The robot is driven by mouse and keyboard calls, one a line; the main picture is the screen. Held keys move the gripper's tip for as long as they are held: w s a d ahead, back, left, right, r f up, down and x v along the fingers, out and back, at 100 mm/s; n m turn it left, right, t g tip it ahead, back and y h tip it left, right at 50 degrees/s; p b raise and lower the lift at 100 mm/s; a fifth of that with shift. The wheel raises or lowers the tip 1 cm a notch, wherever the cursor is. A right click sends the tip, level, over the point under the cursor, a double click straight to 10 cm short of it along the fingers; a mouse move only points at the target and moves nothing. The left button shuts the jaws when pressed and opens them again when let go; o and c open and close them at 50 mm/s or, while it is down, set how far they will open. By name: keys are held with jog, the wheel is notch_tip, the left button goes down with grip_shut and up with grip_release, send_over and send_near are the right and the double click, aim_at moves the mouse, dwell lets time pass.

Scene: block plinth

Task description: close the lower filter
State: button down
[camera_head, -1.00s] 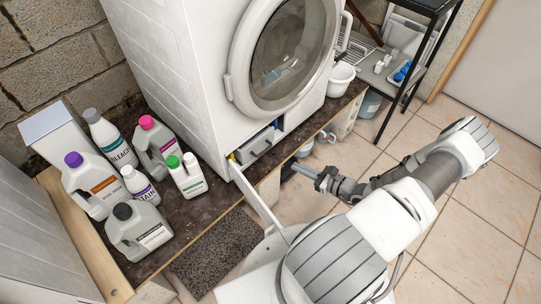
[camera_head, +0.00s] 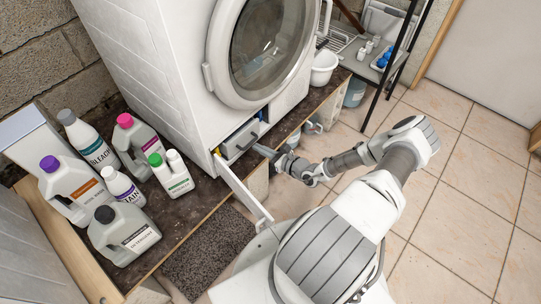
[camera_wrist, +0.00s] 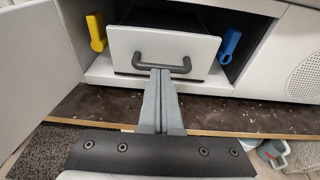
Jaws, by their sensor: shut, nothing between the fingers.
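The lower filter is a drawer (camera_wrist: 190,48) with a white front and a grey bar handle (camera_wrist: 180,68), in an opening at the foot of the washing machine. Its dark sides show behind the front, so it stands partly out. It also shows in the head view (camera_head: 240,143). In the head view my gripper (camera_head: 261,150) reaches the drawer from the right. The white flap (camera_head: 243,191) hangs open at the left.
A yellow piece (camera_wrist: 96,32) and a blue piece (camera_wrist: 230,44) sit either side of the drawer. The washing machine (camera_head: 150,70) stands on a dark plinth (camera_head: 185,208). Several bottles, one with a green cap (camera_head: 172,178), stand at left. Tiled floor (camera_head: 480,190) is open at right.

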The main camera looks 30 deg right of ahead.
aim_at(244, 138)
jog(key=shift+w+a+f, duration=0.1)
jog(key=shift+w+a, duration=0.1)
jog(key=shift+w, duration=0.35)
jog(key=shift+r+p+x, duration=0.2)
jog(key=shift+x, duration=0.75)
jog(key=shift+r+p+x, duration=0.2)
jog(key=shift+x, duration=0.75)
jog(key=shift+r+p+x, duration=0.2)
jog(key=shift+x, duration=0.75)
jog(key=shift+w+r, duration=0.1)
jog(key=shift+w, duration=0.1)
jog(key=shift+d, duration=0.1)
